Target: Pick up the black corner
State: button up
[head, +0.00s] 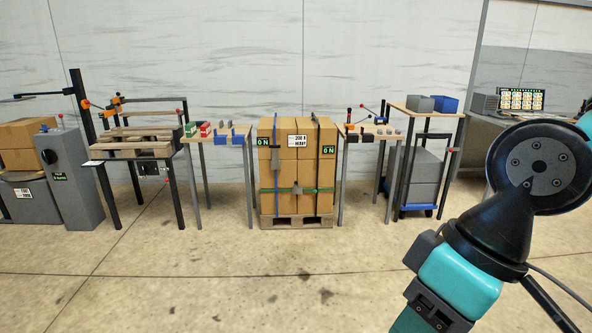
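I cannot single out a black corner with certainty in the head view. Small dark pieces sit on the right small table (357,131), among them two dark upright items (349,114) and several small grey pieces (387,131); they are too small to tell their shape. A stack of cartons (284,172) stands on a pallet in the middle, with dark, blue and green straps around it. My gripper is not in view.
The left small table (218,136) holds green, red and blue parts. A wooden pallet rack (142,137) and a grey cabinet (73,178) stand further left. A blue bin (446,104) tops a shelf above a wheeled cart (417,210). The concrete floor in front is clear.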

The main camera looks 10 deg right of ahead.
aim_at(352, 138)
jog(key=z, duration=0.25)
jog(key=i, duration=4.05)
jog(key=u, duration=0.35)
jog(key=i, duration=1)
jog(key=u, duration=0.25)
